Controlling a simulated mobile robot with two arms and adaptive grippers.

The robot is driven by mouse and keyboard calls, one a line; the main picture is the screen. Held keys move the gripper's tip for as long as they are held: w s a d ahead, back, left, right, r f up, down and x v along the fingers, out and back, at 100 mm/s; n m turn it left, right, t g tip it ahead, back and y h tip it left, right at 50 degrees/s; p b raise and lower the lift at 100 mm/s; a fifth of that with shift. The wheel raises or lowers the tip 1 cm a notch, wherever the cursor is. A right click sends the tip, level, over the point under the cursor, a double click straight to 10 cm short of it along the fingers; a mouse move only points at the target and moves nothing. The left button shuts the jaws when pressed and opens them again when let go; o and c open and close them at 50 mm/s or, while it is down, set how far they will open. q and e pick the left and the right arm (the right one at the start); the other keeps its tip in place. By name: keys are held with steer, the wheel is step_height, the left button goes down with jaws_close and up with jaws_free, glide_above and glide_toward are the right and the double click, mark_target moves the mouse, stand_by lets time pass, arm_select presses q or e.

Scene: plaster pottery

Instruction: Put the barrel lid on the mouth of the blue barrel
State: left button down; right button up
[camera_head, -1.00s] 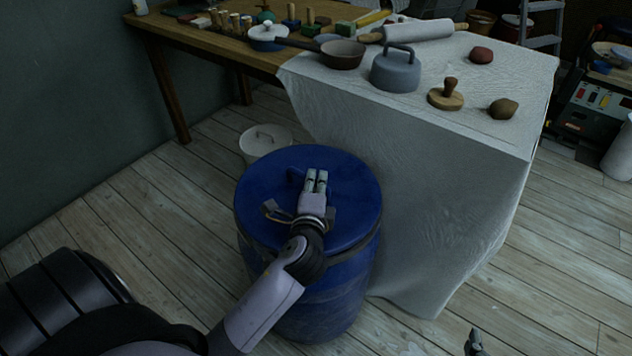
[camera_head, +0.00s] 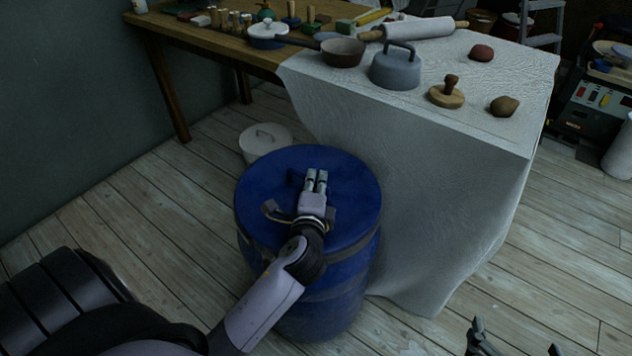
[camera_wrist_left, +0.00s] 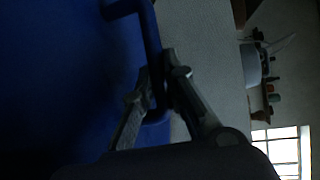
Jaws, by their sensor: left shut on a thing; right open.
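The blue barrel (camera_head: 335,305) stands upright on the floor beside the cloth-covered table. The round blue barrel lid (camera_head: 350,190) lies over its top and covers the mouth; I cannot tell whether it is fully seated. My left gripper (camera_head: 316,176) is over the lid, shut on its handle. In the left wrist view the fingers (camera_wrist_left: 158,82) close at the blue handle (camera_wrist_left: 150,35), above the dark blue lid surface (camera_wrist_left: 60,80). My right gripper (camera_head: 515,337) is open and empty at the bottom right edge, partly cut off.
A white lidded pot (camera_head: 265,142) stands on the floor behind the barrel. The floor to the left is clear.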

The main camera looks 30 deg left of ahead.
arm_select(q)
steer(key=c, duration=1.6)
jaws_free()
steer(key=shift+o, duration=0.2)
steer(key=shift+f, duration=0.15)
steer(key=v, duration=1.2)
steer(key=shift+s, duration=0.1)
